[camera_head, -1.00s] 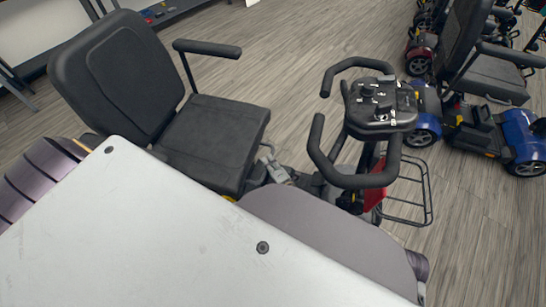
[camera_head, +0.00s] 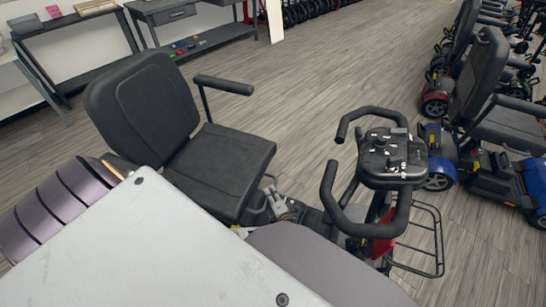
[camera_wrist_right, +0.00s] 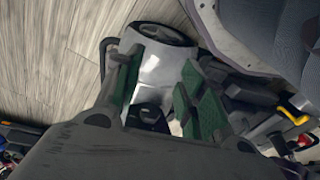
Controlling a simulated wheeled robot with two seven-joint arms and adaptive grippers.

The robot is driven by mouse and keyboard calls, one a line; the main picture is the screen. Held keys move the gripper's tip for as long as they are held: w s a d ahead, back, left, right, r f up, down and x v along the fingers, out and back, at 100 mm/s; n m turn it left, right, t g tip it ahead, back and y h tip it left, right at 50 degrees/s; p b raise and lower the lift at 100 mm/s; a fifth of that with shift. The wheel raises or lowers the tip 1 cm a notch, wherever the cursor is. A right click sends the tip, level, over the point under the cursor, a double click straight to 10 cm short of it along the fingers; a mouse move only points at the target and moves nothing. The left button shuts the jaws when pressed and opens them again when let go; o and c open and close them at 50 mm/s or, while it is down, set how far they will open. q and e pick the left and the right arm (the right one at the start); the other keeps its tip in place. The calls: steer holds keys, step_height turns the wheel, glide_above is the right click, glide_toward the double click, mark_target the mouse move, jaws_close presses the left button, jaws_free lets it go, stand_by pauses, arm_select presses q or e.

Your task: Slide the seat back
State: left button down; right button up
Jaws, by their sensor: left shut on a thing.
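The black scooter seat (camera_head: 215,165), with its tall backrest (camera_head: 145,105) and far armrest (camera_head: 222,85), stands left of the handlebar console (camera_head: 392,155). A little yellow shows low under the seat's front edge, by a white panel. My left gripper (camera_head: 262,212) is low at the seat's front, mostly hidden, and appears shut on a yellow lever. In the right wrist view the yellow lever (camera_wrist_right: 292,108) shows at the right, under the grey seat edge. My right gripper (camera_wrist_right: 155,90) is open, its green pads apart, with a pale rounded part beyond them.
A blue scooter (camera_head: 500,185) and a row of other scooters stand to the right. Dark workbenches (camera_head: 200,40) line the wall at the back. The wood-look floor (camera_head: 300,90) is clear behind the seat. The front basket (camera_head: 425,245) juts out near the handlebars.

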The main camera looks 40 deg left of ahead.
arm_select(q)
steer(key=shift+a, duration=0.35)
steer(key=c, duration=1.4)
jaws_free()
steer(key=shift+d, duration=0.25)
steer(key=shift+w+d+b, duration=0.35)
steer(key=shift+d+b, duration=1.05)
steer(key=shift+d, duration=0.2)
steer(key=shift+w+d+b, duration=0.4)
steer(key=shift+d+b, duration=1)
steer(key=shift+d, duration=0.15)
steer(key=shift+w+d+b, duration=0.35)
steer(key=shift+d+b, duration=1.05)
steer(key=shift+d, duration=0.2)
steer(key=shift+d, duration=0.25)
